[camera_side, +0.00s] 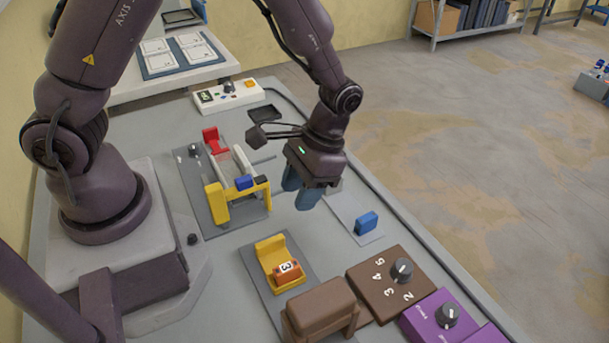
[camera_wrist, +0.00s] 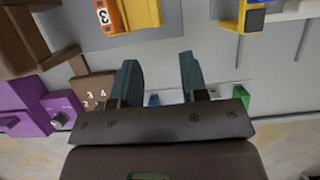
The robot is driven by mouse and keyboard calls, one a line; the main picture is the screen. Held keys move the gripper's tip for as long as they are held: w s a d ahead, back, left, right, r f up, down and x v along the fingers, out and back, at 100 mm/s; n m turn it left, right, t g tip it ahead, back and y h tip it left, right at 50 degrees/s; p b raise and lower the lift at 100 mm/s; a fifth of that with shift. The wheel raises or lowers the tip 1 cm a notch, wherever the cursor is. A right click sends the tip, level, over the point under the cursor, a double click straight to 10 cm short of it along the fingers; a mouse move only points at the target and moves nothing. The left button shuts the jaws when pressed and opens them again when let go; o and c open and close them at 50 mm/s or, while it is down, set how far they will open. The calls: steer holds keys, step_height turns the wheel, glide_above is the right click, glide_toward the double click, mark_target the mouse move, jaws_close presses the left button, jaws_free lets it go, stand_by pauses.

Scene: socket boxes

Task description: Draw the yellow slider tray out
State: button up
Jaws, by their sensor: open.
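A yellow piece (camera_side: 217,204) with blue and black blocks (camera_side: 245,182) on it stands at the front of pale rails on a grey plate. Part of it shows at the top right of the wrist view (camera_wrist: 246,17). A second yellow holder (camera_side: 270,248) sits on another grey plate, with an orange block marked 3 (camera_side: 288,272) at its front. I cannot tell which of the two is the slider tray. My gripper (camera_side: 300,190) is open and empty, pointing down, right of the rails and apart from both yellow pieces. Its two teal fingers show spread in the wrist view (camera_wrist: 158,72).
A red block (camera_side: 211,140) stands at the rails' far end. A small blue block (camera_side: 367,222) sits on a pale plate right of my gripper. A brown stand (camera_side: 320,305), a brown dial box (camera_side: 385,285) and a purple dial box (camera_side: 435,318) crowd the near side.

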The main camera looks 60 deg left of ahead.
steer(key=v, duration=0.2)
steer(key=shift+w+r, duration=0.15)
steer(key=shift+r, duration=0.15)
steer(key=s+a+r+t, duration=0.3)
steer(key=s+r+t, duration=0.2)
steer(key=r, duration=0.5)
steer(key=s+a+r+t, duration=0.3)
steer(key=s+r+t, duration=0.1)
steer(key=r, duration=0.7)
steer(key=shift+s+t, duration=0.4)
steer(key=shift+t, duration=0.1)
stand_by(0.6)
